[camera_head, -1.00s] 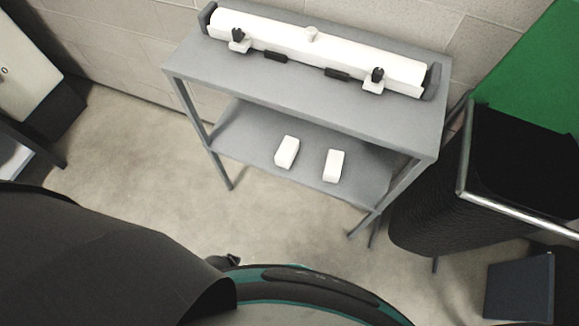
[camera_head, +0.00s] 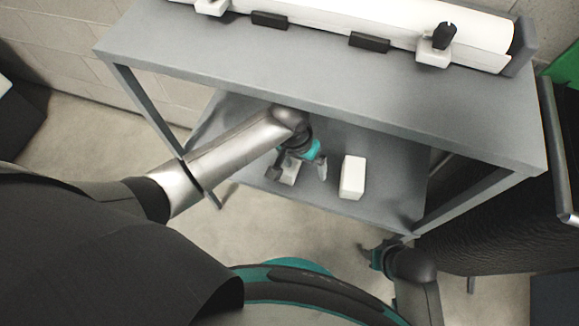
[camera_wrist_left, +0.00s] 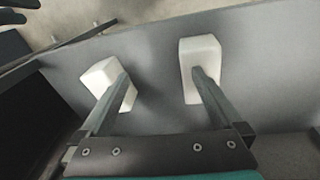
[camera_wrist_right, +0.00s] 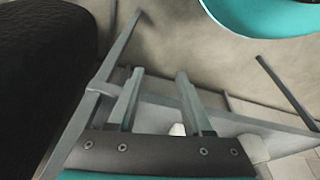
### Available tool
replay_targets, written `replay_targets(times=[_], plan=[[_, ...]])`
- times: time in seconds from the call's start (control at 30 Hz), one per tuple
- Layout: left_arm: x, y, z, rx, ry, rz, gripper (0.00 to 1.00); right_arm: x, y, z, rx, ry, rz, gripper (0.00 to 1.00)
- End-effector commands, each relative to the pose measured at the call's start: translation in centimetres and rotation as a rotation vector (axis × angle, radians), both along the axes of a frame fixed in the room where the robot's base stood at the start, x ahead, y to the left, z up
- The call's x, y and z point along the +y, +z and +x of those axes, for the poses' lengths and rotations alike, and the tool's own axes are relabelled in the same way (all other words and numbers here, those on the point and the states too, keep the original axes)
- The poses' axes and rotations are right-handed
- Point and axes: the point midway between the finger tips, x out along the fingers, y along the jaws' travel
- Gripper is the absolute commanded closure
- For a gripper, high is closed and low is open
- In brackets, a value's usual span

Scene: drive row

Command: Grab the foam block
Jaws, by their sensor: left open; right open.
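Two white foam blocks rest on the lower shelf. The right one (camera_head: 352,177) is fully visible in the head view; the left one (camera_head: 287,176) is partly hidden by my left gripper (camera_head: 298,170). That gripper is open over the shelf, close to the left block. The left wrist view shows one block (camera_wrist_left: 95,76) by the left finger and the other (camera_wrist_left: 200,52) by the right finger, neither clamped. My right gripper (camera_head: 370,251) is low, outside the shelf's front right corner. In the right wrist view it (camera_wrist_right: 153,80) is open and empty; a small white piece (camera_wrist_right: 177,129) shows beyond it.
The grey table's top (camera_head: 300,75) overhangs the lower shelf (camera_head: 388,190) and bears a long white roll-like object (camera_head: 370,20) with clips. Its legs flank the opening. A black bin (camera_head: 475,225) stands at the right. The floor (camera_head: 80,135) at the left is clear.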

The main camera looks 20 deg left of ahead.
Motion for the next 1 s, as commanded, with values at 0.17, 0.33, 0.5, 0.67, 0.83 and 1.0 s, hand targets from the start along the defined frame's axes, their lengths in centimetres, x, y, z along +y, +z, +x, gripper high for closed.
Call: replay_targets(times=[0.17, 0.33, 0.5, 0.67, 0.83, 1.0], plan=[[1.9, 0.1, 2.7, 0.044, 0.046, 0.077, 0.0, 0.0, 0.0, 0.4, -0.01, -0.001, 0.001, 0.5], [3.5, 0.6, 4.2, 0.075, 0.096, 0.132, 0.0, 0.0, 0.2, 0.6, -0.014, -0.002, 0.001, 0.5], [4.1, 0.5, 4.7, 0.087, 0.118, 0.153, 0.0, 0.1, 0.6, 0.8, -0.021, -0.002, 0.001, 0.5], [4.1, -0.6, 4.7, 0.087, 0.118, 0.152, 0.0, 0.1, 1.8, 1.3, -0.042, -0.003, 0.005, 0.5], [4.2, -1.4, 4.6, 0.088, 0.118, 0.152, 0.0, 0.2, 3.0, 1.6, -0.057, -0.004, 0.008, 0.5], [4.2, -1.8, 4.6, 0.087, 0.117, 0.152, 0.0, 0.2, 3.6, 1.8, -0.065, -0.004, 0.008, 0.5]])
